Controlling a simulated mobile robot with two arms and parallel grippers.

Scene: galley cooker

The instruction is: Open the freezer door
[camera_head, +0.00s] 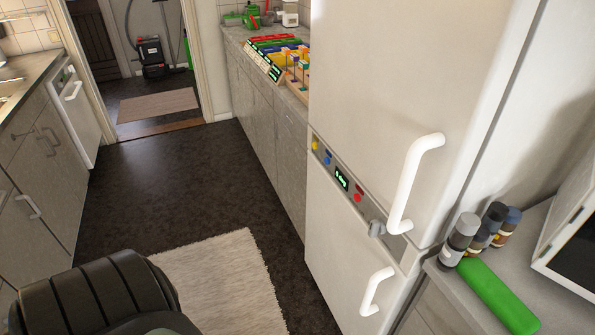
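A tall white fridge-freezer stands right of the middle. Its upper door (395,80) has a long white vertical handle (412,180) near the right edge. Its lower door (335,250) has a shorter white handle (375,290). Both doors look closed. A control strip (343,178) with coloured buttons, a small green display and a grey knob (377,228) lies between the doors. No label shows which door is the freezer's. Neither of my grippers is in view.
Right of the fridge, a counter (525,245) holds several jars (460,237) and a green object (497,297). Counters line both sides. A pale rug (215,280) lies on the dark floor (190,180) in front. The floor towards the doorway is clear.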

